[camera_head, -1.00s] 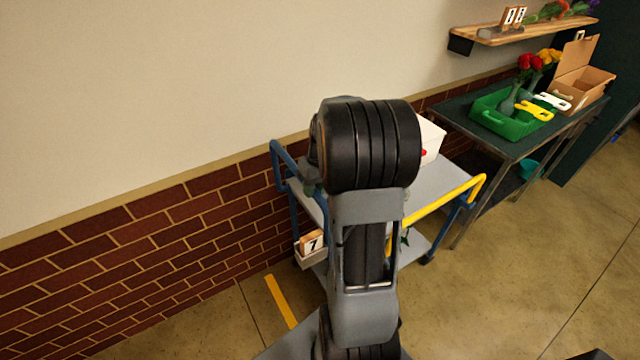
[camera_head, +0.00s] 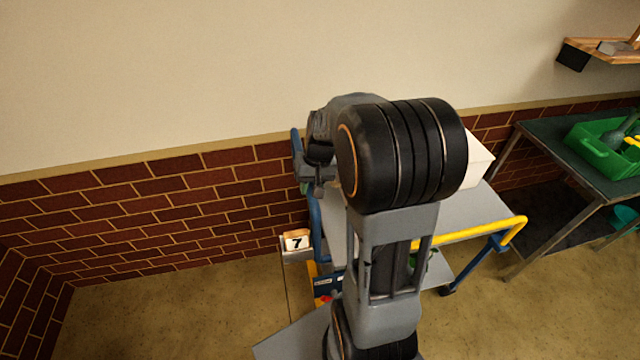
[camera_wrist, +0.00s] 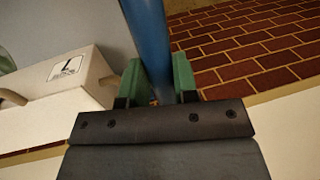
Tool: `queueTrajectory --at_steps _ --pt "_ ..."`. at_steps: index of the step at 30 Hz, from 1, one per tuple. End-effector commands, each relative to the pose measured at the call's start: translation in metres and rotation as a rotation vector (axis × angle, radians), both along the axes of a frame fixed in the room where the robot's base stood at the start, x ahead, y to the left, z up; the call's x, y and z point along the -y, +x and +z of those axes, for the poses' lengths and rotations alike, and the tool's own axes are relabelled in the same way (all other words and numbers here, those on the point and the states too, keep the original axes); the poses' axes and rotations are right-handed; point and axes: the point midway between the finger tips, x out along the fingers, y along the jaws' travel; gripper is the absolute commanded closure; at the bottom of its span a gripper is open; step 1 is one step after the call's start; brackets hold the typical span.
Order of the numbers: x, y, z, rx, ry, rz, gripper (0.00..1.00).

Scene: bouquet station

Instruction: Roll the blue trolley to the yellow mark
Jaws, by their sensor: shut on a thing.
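In the wrist view, my gripper's green fingers (camera_wrist: 158,85) are shut on a blue upright bar (camera_wrist: 148,40) of the trolley.
A white box (camera_head: 478,165) sits on the trolley's top; a white box with a printed label (camera_wrist: 60,100) shows in the wrist view. A number 7 card (camera_head: 297,240) is at the trolley's lower left. A dark table (camera_head: 545,135) with a green tray (camera_head: 590,155) stands right. Floor at left is clear.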

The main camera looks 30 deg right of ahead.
Motion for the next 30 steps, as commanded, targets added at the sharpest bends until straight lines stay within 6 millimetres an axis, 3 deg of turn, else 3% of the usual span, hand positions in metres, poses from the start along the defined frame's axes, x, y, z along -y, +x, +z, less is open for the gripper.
queueTrajectory --at_steps 9,23,24,30 --pt "-0.014 0.005 0.0 0.001 0.001 -0.013 1.0" --pt "-0.018 0.007 0.001 0.003 0.003 -0.015 1.0" --pt "-0.018 0.007 0.001 0.003 0.003 -0.014 0.71" --pt "-0.017 0.007 0.001 0.003 0.002 -0.016 0.52"
